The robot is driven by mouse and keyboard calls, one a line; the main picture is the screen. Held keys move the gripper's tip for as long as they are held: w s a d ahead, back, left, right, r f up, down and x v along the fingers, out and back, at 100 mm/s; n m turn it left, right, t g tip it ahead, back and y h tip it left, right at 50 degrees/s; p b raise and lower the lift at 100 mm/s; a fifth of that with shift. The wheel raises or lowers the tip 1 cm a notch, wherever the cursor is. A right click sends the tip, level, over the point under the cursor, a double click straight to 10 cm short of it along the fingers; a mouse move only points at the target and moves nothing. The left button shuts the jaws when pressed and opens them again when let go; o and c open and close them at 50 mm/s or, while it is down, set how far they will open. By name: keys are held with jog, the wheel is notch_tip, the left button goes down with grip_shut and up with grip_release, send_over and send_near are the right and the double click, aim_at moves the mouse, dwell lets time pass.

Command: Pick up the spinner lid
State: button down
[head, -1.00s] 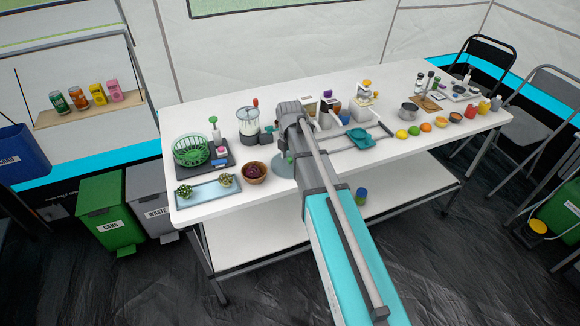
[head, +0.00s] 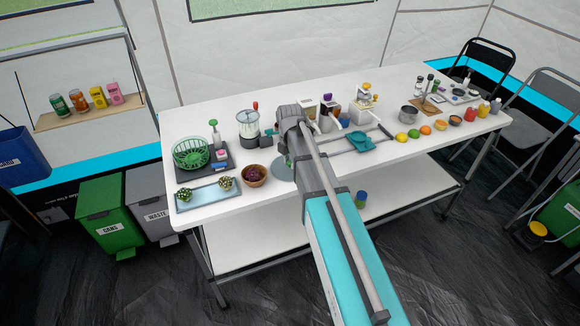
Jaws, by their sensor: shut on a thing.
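The spinner lid (head: 279,172) shows as a pale grey-blue disc at the front of the white table, just left of my arm. My arm covers its right part. My gripper (head: 284,152) is at the lid, shut on it; its fingers are mostly hidden by my own arm. Whether the lid is clear of the table cannot be told. The green spinner basket (head: 191,154) stands on a dark board at the table's left end.
A wooden bowl (head: 254,176) with something purple is just left of the lid. A blue tray (head: 208,198) lies at the front left. A lidded jar (head: 248,124) stands behind. A teal item (head: 360,140), fruit and containers fill the right side.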

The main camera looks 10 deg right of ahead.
jog(key=shift+r, duration=0.15)
dwell(0.3)
notch_tip(320, 180, up, 3)
jog(key=p, duration=0.3)
jog(key=s+r+p, duration=0.9)
jog(key=s+p, duration=0.1)
jog(key=s, duration=0.4)
jog(key=shift+r, duration=0.35)
jog(key=shift+w, duration=0.15)
dwell(0.6)
